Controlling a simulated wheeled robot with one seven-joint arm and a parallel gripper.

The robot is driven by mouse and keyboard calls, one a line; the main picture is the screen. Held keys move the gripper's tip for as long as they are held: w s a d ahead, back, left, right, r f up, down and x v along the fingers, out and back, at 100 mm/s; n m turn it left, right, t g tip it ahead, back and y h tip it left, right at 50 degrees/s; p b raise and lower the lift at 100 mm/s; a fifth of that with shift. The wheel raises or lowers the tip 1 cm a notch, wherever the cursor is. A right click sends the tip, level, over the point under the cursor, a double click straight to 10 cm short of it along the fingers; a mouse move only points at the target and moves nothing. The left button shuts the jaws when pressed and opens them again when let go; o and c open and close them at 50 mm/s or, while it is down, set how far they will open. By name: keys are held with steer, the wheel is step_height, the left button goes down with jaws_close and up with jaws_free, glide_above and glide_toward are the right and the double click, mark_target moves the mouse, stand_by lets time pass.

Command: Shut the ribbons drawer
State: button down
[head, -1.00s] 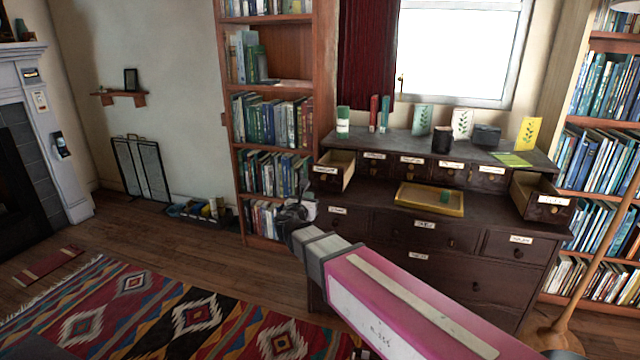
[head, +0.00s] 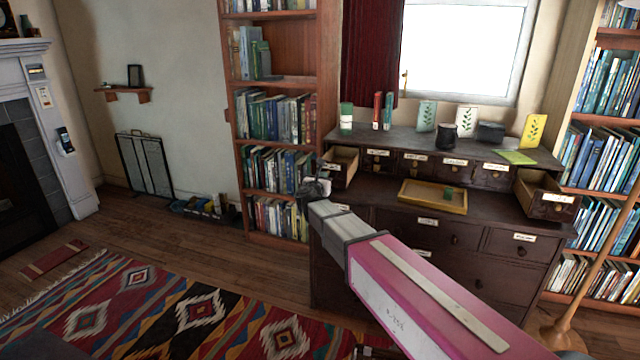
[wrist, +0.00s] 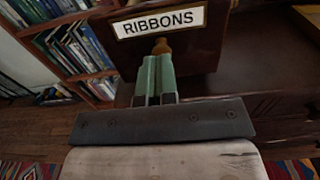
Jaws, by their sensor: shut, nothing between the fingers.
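The ribbons drawer (head: 345,160) is the small open drawer at the upper left of the dark desk. It is pulled out, and its inside shows from above. In the wrist view its dark front (wrist: 195,48) with the "RIBBONS" label and a brass knob fills the top middle. My gripper (head: 318,187) is just in front of that drawer in the head view. In the wrist view my gripper's green fingers (wrist: 158,62) are together and empty, pointing at the front just below the knob. I cannot tell whether they touch it.
Another small drawer (head: 544,194) stands open at the desk's right end. A yellow tray (head: 420,205) lies on the desk between them. A tall bookcase (head: 238,130) stands close on the left. Cups and cards stand on the desk's top.

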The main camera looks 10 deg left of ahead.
steer(key=shift+w, duration=0.35)
steer(key=w, duration=0.7)
steer(key=w+d, duration=0.1)
steer(key=w, duration=1.3)
steer(key=shift+w+d, duration=0.35)
steer(key=shift+w, duration=0.2)
steer(key=shift+w+r, duration=0.1)
steer(key=shift+w, duration=0.05)
